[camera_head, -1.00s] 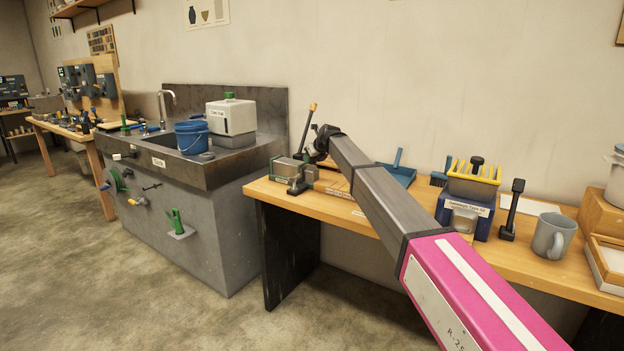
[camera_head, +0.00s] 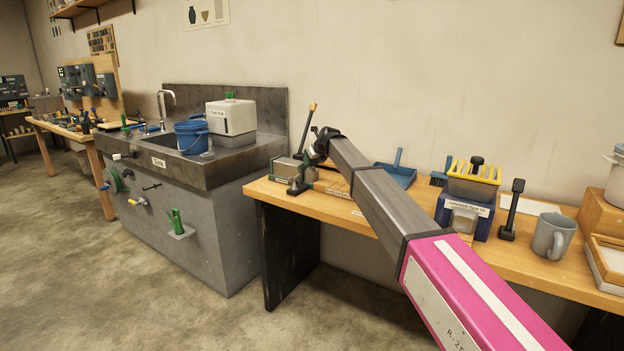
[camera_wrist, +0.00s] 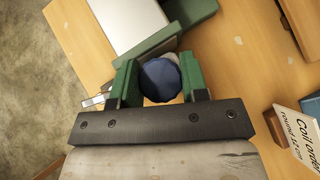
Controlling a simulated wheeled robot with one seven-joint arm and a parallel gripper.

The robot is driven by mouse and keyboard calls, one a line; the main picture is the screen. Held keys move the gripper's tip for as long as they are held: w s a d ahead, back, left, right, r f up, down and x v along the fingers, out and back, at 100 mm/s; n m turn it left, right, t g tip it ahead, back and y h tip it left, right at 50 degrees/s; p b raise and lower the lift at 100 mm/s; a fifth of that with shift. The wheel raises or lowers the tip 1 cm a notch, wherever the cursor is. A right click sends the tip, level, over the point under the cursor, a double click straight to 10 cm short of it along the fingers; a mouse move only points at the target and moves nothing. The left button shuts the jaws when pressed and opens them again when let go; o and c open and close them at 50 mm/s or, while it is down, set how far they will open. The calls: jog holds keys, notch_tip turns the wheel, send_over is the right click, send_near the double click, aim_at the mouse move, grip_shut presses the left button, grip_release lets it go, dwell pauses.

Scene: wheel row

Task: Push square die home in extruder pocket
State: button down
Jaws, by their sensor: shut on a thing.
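My gripper (camera_wrist: 160,84) has its two green fingers closed on either side of a dark blue, round-ended piece (camera_wrist: 160,79). I see this piece end-on, so I cannot tell whether a square die is on its far side. A pale grey edge shows just beyond it. The extruder (camera_head: 285,169), a grey body with green end parts, stands at the left end of the wooden bench. In the wrist view its pale body (camera_wrist: 125,22) and green frame lie just beyond the fingers. In the head view my gripper is at the extruder, mostly hidden by my wrist. The pocket is hidden.
A card reading "Coil order round 12 cm" (camera_wrist: 300,128) stands right of my gripper in the wrist view. A blue dustpan (camera_head: 398,172), a blue-and-yellow rack (camera_head: 466,205) and a grey mug (camera_head: 553,237) stand farther right.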

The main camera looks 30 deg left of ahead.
jog(key=shift+f, duration=0.1)
grip_release()
dwell(0.6)
